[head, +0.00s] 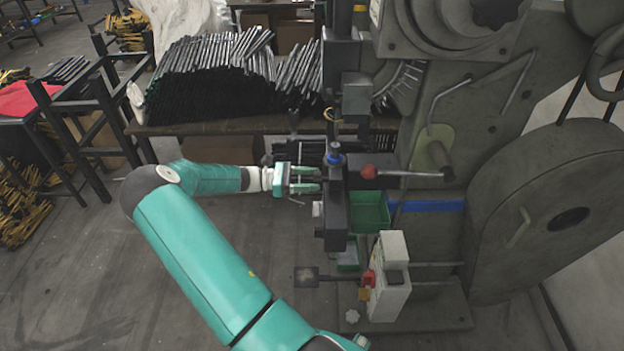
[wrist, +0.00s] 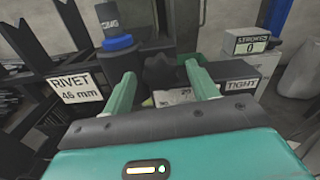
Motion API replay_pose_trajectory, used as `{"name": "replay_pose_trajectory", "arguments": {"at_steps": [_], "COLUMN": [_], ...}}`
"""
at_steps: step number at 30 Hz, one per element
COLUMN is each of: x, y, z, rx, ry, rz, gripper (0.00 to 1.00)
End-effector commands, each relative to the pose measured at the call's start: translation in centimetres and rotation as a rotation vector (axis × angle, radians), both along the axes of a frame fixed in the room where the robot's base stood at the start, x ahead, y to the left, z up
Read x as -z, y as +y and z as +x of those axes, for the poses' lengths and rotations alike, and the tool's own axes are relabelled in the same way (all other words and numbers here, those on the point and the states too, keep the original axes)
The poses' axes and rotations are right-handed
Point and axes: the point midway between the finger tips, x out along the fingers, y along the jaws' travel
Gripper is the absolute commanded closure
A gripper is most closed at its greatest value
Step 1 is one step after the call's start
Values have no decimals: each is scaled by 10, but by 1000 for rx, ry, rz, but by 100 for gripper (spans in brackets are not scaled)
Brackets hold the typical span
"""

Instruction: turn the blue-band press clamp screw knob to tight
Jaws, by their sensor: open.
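The blue-band press (head: 425,170) stands at the right of the head view, with a blue band (head: 428,206) across its lower frame. In the wrist view a dark lobed knob (wrist: 159,70) shows between and beyond my fingertips. A TIGHT label (wrist: 242,86) is to its right; a label below the knob is partly covered by my right finger. My gripper (head: 318,180) is open beside the press's dark upright block. In the wrist view its two green fingers (wrist: 160,78) stand apart on either side of the knob. I cannot tell whether they touch it.
A RIVET 46 mm sign (wrist: 76,88) is left of the knob, and a blue collar (wrist: 117,43) on a dark post rises behind. A STROKES counter (wrist: 250,42) reads 0. A red-ball lever (head: 369,172) and green bin (head: 371,213) are close right of the gripper.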

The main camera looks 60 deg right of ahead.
Motion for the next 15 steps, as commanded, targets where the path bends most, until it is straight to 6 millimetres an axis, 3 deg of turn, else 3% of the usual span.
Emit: {"name": "replay_pose_trajectory", "arguments": {"at_steps": [11,15], "x": [0,0], "y": [-4,-4], "z": [-8,-8], "rx": [0,0], "ry": [0,0], "rz": [0,0], "gripper": [41,67]}}
